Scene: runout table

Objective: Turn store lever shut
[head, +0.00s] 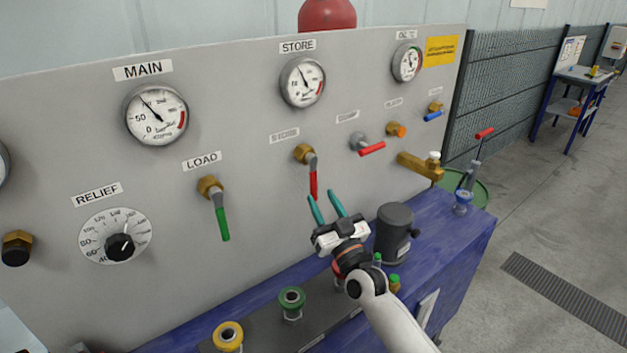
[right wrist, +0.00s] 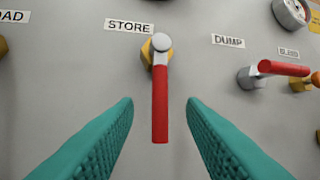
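The store lever (head: 313,184) is a red handle on a brass valve under the STORE label on the grey panel. It hangs straight down, and it also shows in the right wrist view (right wrist: 160,105). My right gripper (head: 322,202) is open and empty, its teal fingers pointing at the panel near the lever's lower end. In the right wrist view the lever appears between the two fingertips with a gap on each side; I see no contact. My left gripper is not in view.
The red dump lever (head: 371,149) points right, beside the store lever. The green load lever (head: 221,222) hangs down to the left. A brass spout (head: 416,164) sticks out at the right. Below are a dark cylinder (head: 393,232) and a blue bench (head: 455,240) with green and yellow ring-topped fittings.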

